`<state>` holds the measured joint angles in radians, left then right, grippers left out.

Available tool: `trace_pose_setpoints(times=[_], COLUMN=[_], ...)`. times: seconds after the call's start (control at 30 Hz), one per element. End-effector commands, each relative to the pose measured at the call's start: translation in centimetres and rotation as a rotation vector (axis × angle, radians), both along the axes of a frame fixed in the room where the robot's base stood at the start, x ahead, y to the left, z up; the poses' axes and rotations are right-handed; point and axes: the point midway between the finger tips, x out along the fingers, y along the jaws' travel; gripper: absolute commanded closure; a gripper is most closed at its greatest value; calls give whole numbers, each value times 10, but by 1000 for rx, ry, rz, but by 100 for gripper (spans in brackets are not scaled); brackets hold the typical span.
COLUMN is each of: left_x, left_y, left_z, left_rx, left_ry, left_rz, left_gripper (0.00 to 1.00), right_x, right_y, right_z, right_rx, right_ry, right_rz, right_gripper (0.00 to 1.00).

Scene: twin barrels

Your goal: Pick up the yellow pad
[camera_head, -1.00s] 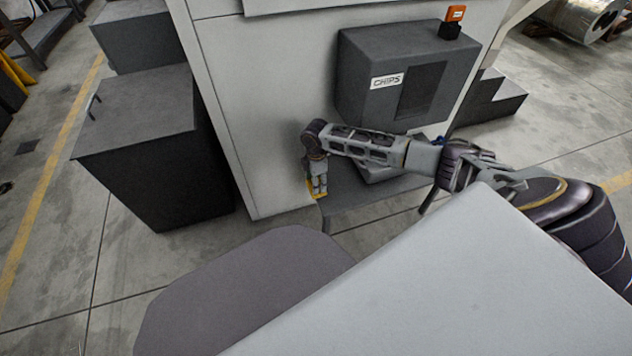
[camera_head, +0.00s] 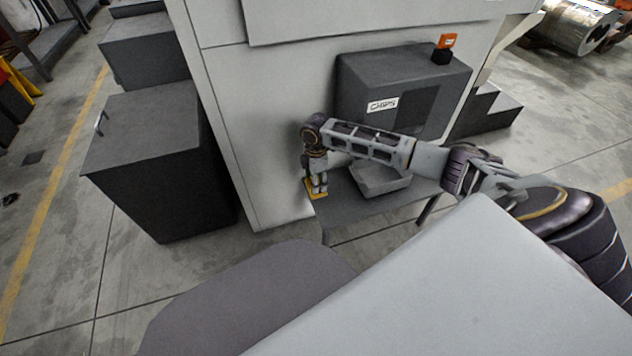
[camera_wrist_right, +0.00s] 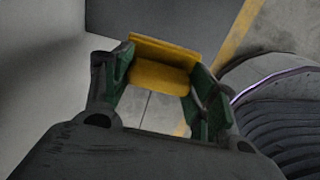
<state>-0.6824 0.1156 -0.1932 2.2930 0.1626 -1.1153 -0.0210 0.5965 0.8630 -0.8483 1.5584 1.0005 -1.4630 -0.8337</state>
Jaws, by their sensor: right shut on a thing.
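The yellow pad (camera_head: 317,189) shows at the end of my right arm in the head view, over the left end of a small grey shelf. My right gripper (camera_head: 317,186) points down and is shut on the pad. In the right wrist view the yellow pad (camera_wrist_right: 163,66) sits between the two green-lined fingers of the gripper (camera_wrist_right: 160,85), with floor visible beneath it. Whether the pad still touches the shelf is hard to tell. My left gripper is not in view.
The grey shelf (camera_head: 360,207) juts from the white machine (camera_head: 262,130), with a grey tray (camera_head: 380,180) on it. The dark CHIPS box (camera_head: 400,90) is above. A dark cabinet (camera_head: 150,160) stands at left, with open floor in front.

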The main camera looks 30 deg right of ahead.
Motion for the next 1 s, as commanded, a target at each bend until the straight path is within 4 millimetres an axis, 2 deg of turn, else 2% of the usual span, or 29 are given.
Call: trace_pose_setpoints(times=[0.5, 0.53, 0.67, 1.0], left_x=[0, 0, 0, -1], left_y=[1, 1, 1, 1], left_z=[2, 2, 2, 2], left_rx=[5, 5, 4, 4], left_ry=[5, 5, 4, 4], left_rz=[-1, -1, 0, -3], left_gripper=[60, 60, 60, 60], right_x=[0, 0, 0, 2], right_y=[0, 0, 0, 5], right_z=[2, 2, 2, 6], right_rx=[0, 0, 0, -1], right_ry=[0, 0, 0, -5], right_rz=[-1, -1, -1, -41], right_gripper=[65, 43, 60, 61])
